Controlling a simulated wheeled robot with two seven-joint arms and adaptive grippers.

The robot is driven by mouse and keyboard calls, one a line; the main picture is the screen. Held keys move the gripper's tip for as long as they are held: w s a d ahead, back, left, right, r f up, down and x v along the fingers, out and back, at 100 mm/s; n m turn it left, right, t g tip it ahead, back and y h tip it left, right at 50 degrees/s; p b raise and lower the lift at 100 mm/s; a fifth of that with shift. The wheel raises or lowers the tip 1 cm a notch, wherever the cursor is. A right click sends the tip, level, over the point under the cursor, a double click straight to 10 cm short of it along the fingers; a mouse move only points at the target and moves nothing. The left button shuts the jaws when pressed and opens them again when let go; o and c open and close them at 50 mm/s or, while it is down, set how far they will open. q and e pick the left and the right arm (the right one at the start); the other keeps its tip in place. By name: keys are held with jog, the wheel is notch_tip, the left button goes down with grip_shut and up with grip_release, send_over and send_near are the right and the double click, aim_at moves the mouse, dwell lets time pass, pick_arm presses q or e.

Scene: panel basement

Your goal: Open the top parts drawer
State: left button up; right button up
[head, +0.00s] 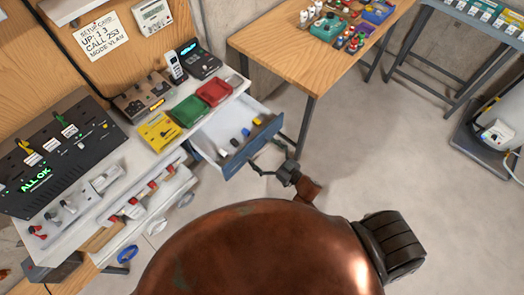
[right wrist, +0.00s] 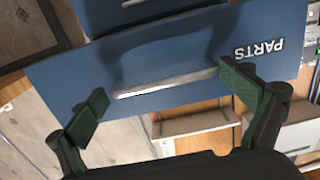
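The top parts drawer stands pulled out from under the workbench in the head view, its blue front (head: 252,146) facing right. Small parts lie on its pale floor, among them blue, black and yellow ones. In the right wrist view its blue front (right wrist: 75,75) carries an upside-down "PARTS" label and a silver handle (right wrist: 168,84). My right gripper (head: 268,165) is by the drawer front. In the wrist view its fingers (right wrist: 165,95) are wide apart, one towards each end of the handle, with nothing clearly gripped. My left gripper is not in view.
A second blue front (right wrist: 135,8) with a handle shows at the wrist view's top edge. The bench holds yellow (head: 159,131), green (head: 188,111) and red (head: 214,92) trays. A wooden table (head: 312,52) stands behind. The concrete floor right of the drawer is clear.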

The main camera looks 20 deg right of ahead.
jog(key=shift+s, duration=0.1)
jog(key=v, duration=1.2)
